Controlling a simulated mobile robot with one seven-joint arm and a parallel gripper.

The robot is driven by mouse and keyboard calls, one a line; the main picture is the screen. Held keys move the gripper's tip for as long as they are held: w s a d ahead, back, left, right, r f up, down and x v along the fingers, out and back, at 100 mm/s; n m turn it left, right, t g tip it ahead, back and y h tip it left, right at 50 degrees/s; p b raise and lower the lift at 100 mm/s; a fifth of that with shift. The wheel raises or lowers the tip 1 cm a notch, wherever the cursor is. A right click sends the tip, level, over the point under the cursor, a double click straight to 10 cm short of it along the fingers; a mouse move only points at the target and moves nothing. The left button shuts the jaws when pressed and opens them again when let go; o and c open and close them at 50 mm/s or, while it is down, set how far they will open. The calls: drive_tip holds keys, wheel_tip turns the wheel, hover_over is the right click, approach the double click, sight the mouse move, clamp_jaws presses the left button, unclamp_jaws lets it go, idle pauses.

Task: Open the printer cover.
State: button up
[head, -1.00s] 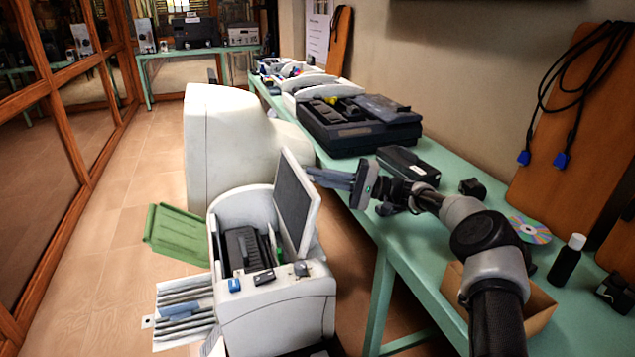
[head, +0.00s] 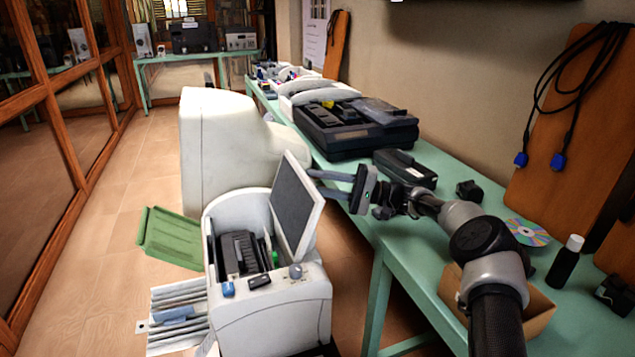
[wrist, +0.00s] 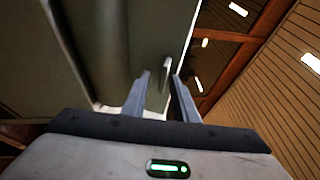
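The white printer (head: 268,310) stands on the left of the green table, with its dark interior exposed from above. Its cover (head: 297,205), a grey panel with a white rim, stands raised and tilted at the printer's right side. My gripper (head: 316,181) reaches in from the right, its fingertips at the cover's right edge. In the wrist view, the two fingers (wrist: 160,92) are apart, with a gap between them. A large grey surface (wrist: 150,35), apparently the cover, fills the upper left there. I cannot tell whether the fingers touch it.
The green table (head: 395,235) runs along the right, holding a black device (head: 405,167), a disc (head: 527,232) and a dark bottle (head: 565,262). A green tray (head: 172,238) sticks out left of the printer. A large white casing (head: 222,145) stands behind. Floor at left is clear.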

drive_tip(key=d+f, duration=0.2)
drive_tip(key=d, duration=1)
drive_tip(key=shift+s, duration=0.35)
